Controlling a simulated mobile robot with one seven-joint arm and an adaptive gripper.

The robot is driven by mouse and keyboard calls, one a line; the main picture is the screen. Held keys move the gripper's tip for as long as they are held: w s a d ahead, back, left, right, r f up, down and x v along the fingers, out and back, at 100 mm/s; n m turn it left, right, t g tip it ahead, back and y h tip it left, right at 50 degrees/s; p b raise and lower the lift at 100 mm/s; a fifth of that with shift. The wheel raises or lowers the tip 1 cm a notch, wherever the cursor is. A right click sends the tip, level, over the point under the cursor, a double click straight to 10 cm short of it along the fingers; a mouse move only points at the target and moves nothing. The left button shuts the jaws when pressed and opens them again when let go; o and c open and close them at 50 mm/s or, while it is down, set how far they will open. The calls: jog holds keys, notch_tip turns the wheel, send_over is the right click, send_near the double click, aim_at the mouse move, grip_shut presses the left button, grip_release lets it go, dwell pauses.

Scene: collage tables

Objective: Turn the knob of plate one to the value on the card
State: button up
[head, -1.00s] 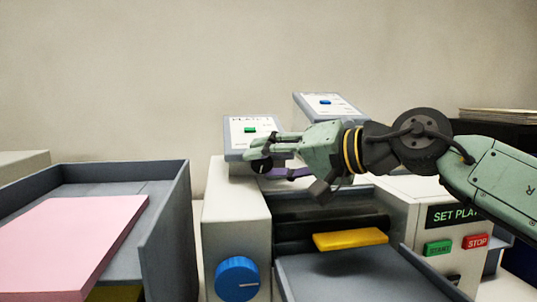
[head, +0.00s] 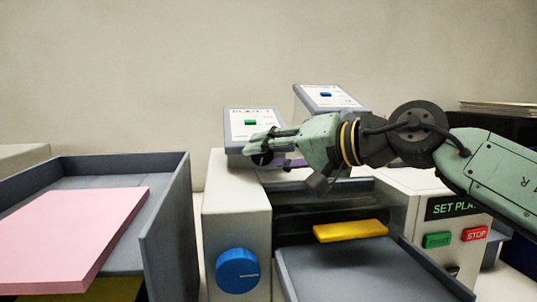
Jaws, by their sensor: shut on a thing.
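The plate one panel (head: 248,121) is a tilted white panel with a green square, on top of the press at the left. A second tilted panel (head: 330,97) with a blue square stands behind it to the right. My gripper (head: 263,149) reaches in from the right at the lower edge of the plate one panel. Its fingers are shut on a small dark knob (head: 262,159), which they mostly cover. The knob's pointer and the values around it cannot be read. I cannot make out a card with a value.
The press has a large blue dial (head: 237,270) in front, a yellow bar (head: 350,231), and green (head: 437,240) and red (head: 474,234) buttons. A grey tray (head: 165,235) holding pink sheets (head: 75,230) stands left.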

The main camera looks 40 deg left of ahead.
jog(key=shift+s+a+f+g+y+b, duration=0.15)
jog(key=shift+f+g+y+b, duration=0.2)
jog(key=shift+b, duration=0.9)
jog(key=shift+g+b, duration=0.25)
jog(key=shift+b, duration=0.55)
jog(key=shift+w+f+y+b, duration=0.1)
jog(key=shift+w+y+b, duration=0.15)
jog(key=shift+b, duration=0.25)
jog(key=shift+r+m+g+y+b, duration=0.25)
jog(key=shift+m+g+y+b, duration=0.15)
jog(key=shift+g+b, duration=0.1)
jog(key=o, duration=0.9)
jog(key=shift+c, duration=0.2)
